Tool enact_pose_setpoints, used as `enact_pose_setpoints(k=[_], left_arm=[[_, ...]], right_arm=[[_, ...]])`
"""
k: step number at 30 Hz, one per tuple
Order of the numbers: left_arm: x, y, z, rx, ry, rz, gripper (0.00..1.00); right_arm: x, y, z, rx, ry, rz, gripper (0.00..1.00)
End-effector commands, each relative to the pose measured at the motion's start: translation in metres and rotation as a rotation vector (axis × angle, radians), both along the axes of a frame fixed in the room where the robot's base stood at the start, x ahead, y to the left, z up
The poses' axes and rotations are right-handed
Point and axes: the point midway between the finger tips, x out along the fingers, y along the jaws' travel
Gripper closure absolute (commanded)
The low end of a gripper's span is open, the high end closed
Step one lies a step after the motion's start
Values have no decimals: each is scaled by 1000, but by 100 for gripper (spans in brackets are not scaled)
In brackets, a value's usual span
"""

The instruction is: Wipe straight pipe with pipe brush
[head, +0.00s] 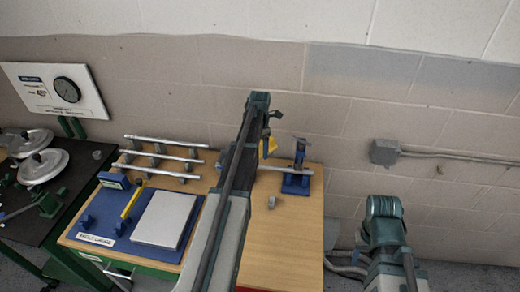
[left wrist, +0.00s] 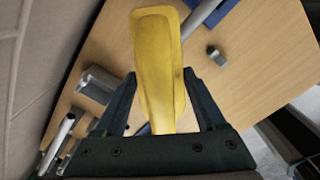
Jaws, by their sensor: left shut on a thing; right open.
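A straight metal pipe (head: 290,170) lies level at a blue stand (head: 297,186) near the wooden table's back right. My left arm crosses in front of its left part. My left gripper (head: 269,125) is over the table at the pipe's left side. It is shut on a yellow handle (left wrist: 158,70), taken to be the pipe brush, which also shows in the head view (head: 270,146). No bristles show, and I cannot tell whether the brush touches the pipe. My right arm is at the lower right of the head view; its gripper is not visible.
Several pipes rest on a rack (head: 155,157) at the table's back left. A blue mat (head: 107,224) holds a grey pad (head: 164,218) and a yellow tool (head: 132,203). A small grey block (head: 272,202) sits front of the stand. The table's front right is clear.

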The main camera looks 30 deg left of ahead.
Motion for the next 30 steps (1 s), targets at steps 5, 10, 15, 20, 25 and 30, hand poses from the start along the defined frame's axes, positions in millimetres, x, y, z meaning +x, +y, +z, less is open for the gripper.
enact_pose_setpoints(k=[5, 10, 15, 20, 25, 30], left_arm=[[0, 0, 20, 0, 0, 0, 72], [0, 0, 19, 0, 0, 0, 72], [0, 0, 19, 0, 0, 0, 72], [0, 0, 27, 0, 0, 0, 72], [0, 0, 43, 0, 0, 0, 72], [0, 0, 50, 0, 0, 0, 72]], right_arm=[[0, 0, 20, 0, 0, 0, 50], [0, 0, 19, 0, 0, 0, 50], [0, 0, 19, 0, 0, 0, 50], [0, 0, 27, 0, 0, 0, 50], [0, 0, 43, 0, 0, 0, 50], [0, 0, 50, 0, 0, 0, 50]])
